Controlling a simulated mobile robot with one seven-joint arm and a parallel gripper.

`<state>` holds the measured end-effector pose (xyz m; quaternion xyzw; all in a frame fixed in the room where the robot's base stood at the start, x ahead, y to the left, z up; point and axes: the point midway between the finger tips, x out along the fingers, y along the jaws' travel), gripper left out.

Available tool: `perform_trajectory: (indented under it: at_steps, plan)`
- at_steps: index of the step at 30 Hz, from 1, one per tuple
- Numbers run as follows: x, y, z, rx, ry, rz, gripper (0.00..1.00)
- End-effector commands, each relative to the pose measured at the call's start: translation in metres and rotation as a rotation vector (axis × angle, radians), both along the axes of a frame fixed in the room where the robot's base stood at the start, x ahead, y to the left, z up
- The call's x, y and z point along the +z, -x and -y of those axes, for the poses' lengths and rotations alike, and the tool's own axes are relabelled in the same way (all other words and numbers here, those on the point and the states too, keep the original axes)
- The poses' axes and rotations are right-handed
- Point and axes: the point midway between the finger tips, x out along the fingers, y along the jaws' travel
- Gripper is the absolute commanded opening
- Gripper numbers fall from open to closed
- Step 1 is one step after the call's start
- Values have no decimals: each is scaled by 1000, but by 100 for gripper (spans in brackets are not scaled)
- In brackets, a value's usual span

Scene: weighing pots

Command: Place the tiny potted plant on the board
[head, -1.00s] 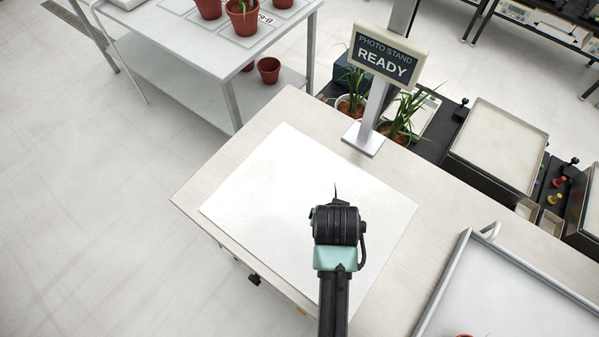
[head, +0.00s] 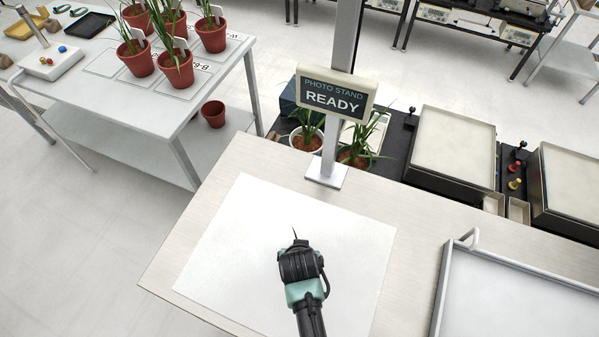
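The board is a plain white sheet (head: 225,235) lying flat on a pale wooden table. My gripper (head: 300,262) is over the middle to right part of the board, seen from behind and above. Its fingers are hidden under its black and teal body. A thin dark leaf tip (head: 295,233) sticks out just past the gripper's far side. The pot below that leaf is hidden, so I cannot tell whether it touches the board or is held.
A sign reading PHOTO STAND READY (head: 336,98) stands on a metal post at the board's far edge. A grey-rimmed tray (head: 440,290) lies at right. Potted plants (head: 173,68) stand on the table at far left. The board's left part is clear.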

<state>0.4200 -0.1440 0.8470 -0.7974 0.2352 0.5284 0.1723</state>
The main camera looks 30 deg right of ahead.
Motion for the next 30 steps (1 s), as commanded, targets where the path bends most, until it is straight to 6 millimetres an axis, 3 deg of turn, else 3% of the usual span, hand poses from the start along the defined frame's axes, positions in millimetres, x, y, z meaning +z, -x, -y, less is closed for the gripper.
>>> perform_trajectory:
  at_steps: [14, 15, 17, 30]
  plan:
    - [-11, -1, 0, 0, 1, 2, 22]
    - [-10, 0, 0, 0, 1, 1, 87]
    - [-10, 0, 0, 0, 1, 1, 98]
    - [2, 3, -2, 1, 1, 1, 100]
